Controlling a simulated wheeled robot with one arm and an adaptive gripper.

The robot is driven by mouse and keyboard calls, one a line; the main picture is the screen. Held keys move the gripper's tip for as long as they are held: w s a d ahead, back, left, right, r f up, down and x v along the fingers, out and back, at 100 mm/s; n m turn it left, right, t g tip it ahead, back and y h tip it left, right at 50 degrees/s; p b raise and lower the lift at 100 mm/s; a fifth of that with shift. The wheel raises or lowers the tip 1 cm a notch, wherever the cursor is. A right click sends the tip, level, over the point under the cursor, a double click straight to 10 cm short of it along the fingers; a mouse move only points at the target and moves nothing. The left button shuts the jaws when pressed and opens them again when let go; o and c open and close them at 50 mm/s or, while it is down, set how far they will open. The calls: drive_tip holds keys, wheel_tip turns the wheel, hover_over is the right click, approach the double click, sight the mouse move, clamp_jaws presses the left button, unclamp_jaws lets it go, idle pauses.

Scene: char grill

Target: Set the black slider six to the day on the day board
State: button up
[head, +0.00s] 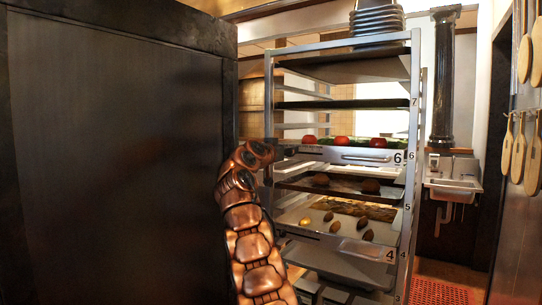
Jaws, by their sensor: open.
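A metal rack (415,120) stands in the middle of the head view with numbered levels. The level marked 6 (398,157) holds a tray (330,154) with red and green food on it. I cannot make out a black slider or a day board here. My copper-coloured arm rises from the bottom, and my gripper (279,154) is at its upper end, at the left end of the level 6 tray. The gripper is small and dark, and I cannot tell whether it touches the tray. It is open, and nothing shows held in it.
A large dark panel (115,150) fills the left side. Lower trays hold several dark and brown food pieces. Stacked dark pans (377,18) top the rack. A small sink (453,187), a red floor mat (435,291) and hanging wooden paddles (519,150) are on the right.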

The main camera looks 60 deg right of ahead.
drive_tip(key=a, duration=1.1)
drive_tip(key=shift+s+f, duration=0.15)
drive_tip(key=shift+f, duration=0.1)
idle(0.9)
